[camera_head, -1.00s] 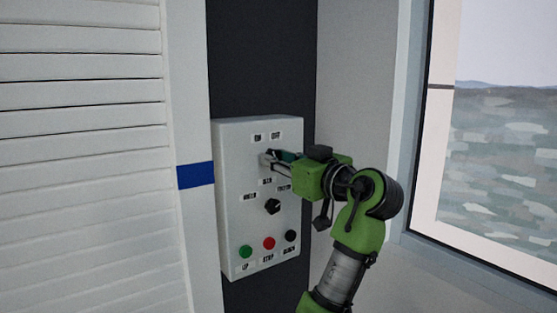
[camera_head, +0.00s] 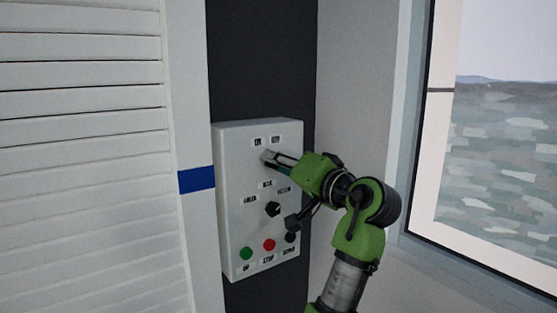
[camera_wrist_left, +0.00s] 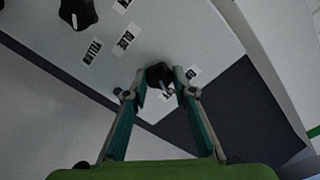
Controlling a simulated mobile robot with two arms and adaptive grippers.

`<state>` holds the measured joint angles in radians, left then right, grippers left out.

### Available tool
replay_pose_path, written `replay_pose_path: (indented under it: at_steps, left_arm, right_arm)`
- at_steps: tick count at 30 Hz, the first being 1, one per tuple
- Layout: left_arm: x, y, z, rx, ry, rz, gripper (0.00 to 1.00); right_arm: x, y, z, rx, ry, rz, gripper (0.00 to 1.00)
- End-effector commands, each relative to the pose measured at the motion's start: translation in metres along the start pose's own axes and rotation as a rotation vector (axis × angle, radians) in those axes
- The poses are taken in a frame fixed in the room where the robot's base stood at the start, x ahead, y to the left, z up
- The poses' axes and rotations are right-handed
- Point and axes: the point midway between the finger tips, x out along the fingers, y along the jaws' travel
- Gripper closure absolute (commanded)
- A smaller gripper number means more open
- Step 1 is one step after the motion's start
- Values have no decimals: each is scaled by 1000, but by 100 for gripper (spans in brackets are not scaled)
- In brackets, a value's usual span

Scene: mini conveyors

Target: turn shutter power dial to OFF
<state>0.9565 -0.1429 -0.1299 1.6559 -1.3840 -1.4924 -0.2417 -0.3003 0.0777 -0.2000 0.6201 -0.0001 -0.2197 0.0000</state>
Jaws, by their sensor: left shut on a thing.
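The shutter power dial (camera_wrist_left: 156,74) is a black knob with a pale pointer line, at the top of a white control panel (camera_head: 232,215). My left gripper (camera_head: 270,158) reaches it from the right in the head view and hides it there. In the left wrist view, the gripper's two fingers (camera_wrist_left: 161,86) are closed on the knob from both sides. The pointer slants to the lower right, towards the lower of two partly covered labels. In the head view the ON label (camera_head: 257,143) and OFF label (camera_head: 276,140) show above the fingertips. My right gripper is in no view.
A second black dial (camera_head: 272,209) sits below, with green (camera_head: 246,254), red (camera_head: 269,245) and black (camera_head: 291,237) buttons under it. White shutter slats (camera_head: 80,150) lie left, a window (camera_head: 500,150) right. The wall above the panel is clear.

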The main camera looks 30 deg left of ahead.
Motion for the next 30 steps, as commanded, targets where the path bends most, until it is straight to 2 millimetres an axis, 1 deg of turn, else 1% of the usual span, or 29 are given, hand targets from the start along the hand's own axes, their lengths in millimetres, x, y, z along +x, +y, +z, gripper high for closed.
replay_pose_path:
  at_steps: [9,22,23,24,25,30]
  left_arm:
    - [0,0,-1,86,2,0,97]
    - [0,0,-1,96,2,0,97]
    - [0,0,-1,96,2,0,73]
    - [0,0,-1,96,2,0,62]
    - [0,0,0,96,2,0,58]
    - [0,0,0,95,1,0,58]
  right_arm:
    - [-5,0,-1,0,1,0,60]
    - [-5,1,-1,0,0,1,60]
    - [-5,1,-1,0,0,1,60]
    - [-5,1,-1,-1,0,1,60]
    - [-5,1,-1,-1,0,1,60]
    - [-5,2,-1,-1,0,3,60]
